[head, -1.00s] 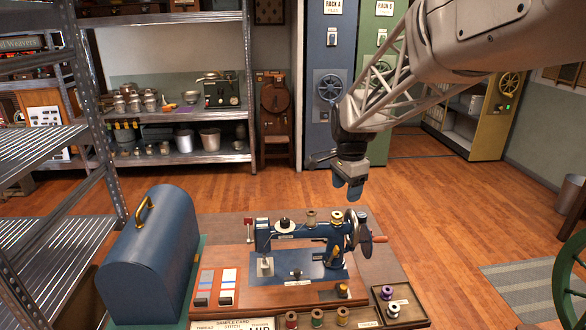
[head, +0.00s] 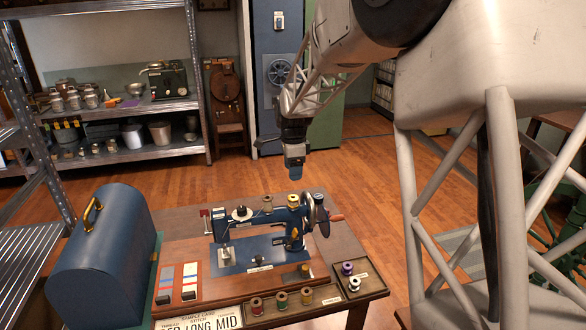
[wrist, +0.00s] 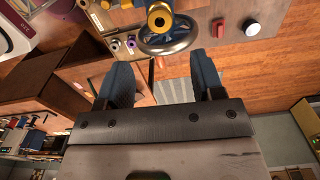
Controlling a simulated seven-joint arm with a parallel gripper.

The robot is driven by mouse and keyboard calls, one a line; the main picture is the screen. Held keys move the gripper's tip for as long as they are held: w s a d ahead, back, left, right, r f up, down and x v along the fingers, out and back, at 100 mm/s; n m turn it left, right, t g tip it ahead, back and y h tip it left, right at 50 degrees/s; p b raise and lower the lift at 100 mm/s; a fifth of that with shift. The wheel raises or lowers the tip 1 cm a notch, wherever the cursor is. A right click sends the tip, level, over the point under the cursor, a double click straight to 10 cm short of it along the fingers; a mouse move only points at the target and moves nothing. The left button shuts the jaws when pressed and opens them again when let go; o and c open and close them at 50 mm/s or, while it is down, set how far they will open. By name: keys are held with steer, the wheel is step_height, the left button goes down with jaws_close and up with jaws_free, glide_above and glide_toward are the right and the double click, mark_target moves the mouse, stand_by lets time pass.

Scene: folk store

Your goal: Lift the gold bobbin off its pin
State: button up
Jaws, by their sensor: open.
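The gold bobbin (head: 293,200) stands on top of the blue sewing machine (head: 262,228), at its right end beside the handwheel (head: 314,207). In the wrist view the gold bobbin (wrist: 159,18) shows at the top edge, ahead of my fingertips, with the handwheel (wrist: 190,37) just below it. My gripper (head: 294,176) hangs above and apart from the gold bobbin in the head view. In the wrist view my gripper (wrist: 163,72) is open, its two blue fingers wide apart with nothing between them. The bobbin's pin is mostly hidden.
A tray (head: 270,318) of colored spools lies in front, with a smaller spool tray (head: 371,280) at right. A blue domed case (head: 105,260) stands at left. Space above the machine is clear.

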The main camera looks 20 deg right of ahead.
mark_target(293, 195)
steer(key=shift+f, duration=0.15)
steer(key=shift+f, duration=4.85)
steer(key=c, duration=0.6)
steer(key=shift+r, duration=0.15)
steer(key=shift+r, duration=2.55)
